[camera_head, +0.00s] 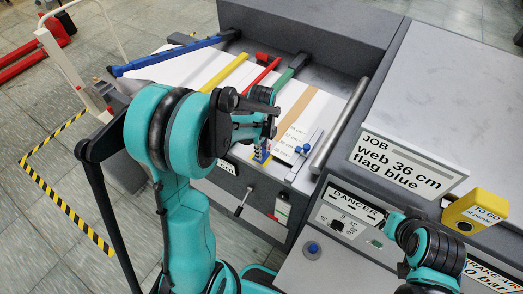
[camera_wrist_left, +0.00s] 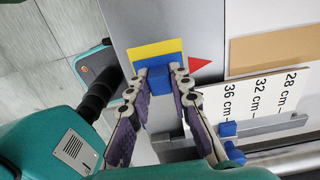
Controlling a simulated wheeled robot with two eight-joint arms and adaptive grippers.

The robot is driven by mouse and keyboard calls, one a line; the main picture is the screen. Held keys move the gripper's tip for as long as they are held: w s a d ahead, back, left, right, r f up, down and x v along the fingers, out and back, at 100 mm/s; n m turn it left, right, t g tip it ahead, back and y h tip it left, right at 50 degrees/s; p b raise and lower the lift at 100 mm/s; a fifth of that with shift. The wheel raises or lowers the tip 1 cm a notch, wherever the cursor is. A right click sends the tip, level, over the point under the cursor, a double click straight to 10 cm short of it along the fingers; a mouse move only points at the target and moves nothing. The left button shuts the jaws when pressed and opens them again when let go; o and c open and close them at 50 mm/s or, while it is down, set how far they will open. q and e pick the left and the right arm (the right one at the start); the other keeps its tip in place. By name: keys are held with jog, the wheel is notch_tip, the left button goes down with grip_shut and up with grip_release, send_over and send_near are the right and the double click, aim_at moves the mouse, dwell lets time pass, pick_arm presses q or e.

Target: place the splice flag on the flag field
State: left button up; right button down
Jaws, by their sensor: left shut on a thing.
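My left gripper (camera_wrist_left: 158,78) is shut on a small blue piece, which I take for the splice flag (camera_wrist_left: 159,88). A yellow strip (camera_wrist_left: 155,49) shows just beyond the blue; I cannot tell whether it belongs to the flag or lies behind it. A red triangle (camera_wrist_left: 198,64) is beside it on the grey surface. In the head view my left gripper (camera_head: 264,148) is low at the machine's front edge, partly hidden by its own arm. I cannot make out which patch is the flag field.
A width scale (camera_wrist_left: 265,95) marked in cm lies to the right, with a grey bar and blue slider (camera_wrist_left: 228,129). Blue, yellow, red and green arms cross the white web (camera_head: 190,70). A job sign (camera_head: 405,165) reads "web 36 cm flag blue". A yellow box (camera_head: 475,212) stands right.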

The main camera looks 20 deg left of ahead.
pick_arm(q)
jog(key=shift+f, duration=0.15)
jog(key=o, duration=0.8)
jog(key=shift+r, duration=0.2)
notch_tip(320, 180, up, 11)
jog(key=p, duration=0.2)
jog(key=s+d+r+n+t, duration=0.2)
jog(key=s+n, duration=0.4)
jog(key=n, duration=0.3)
jog(key=s+d+r+n+t, duration=0.2)
jog(key=s+n+t, duration=0.3)
jog(key=n, duration=0.5)
jog(key=shift+s+d+n, duration=0.3)
jog(key=shift+s+d, duration=0.55)
jog(key=shift+s, duration=0.3)
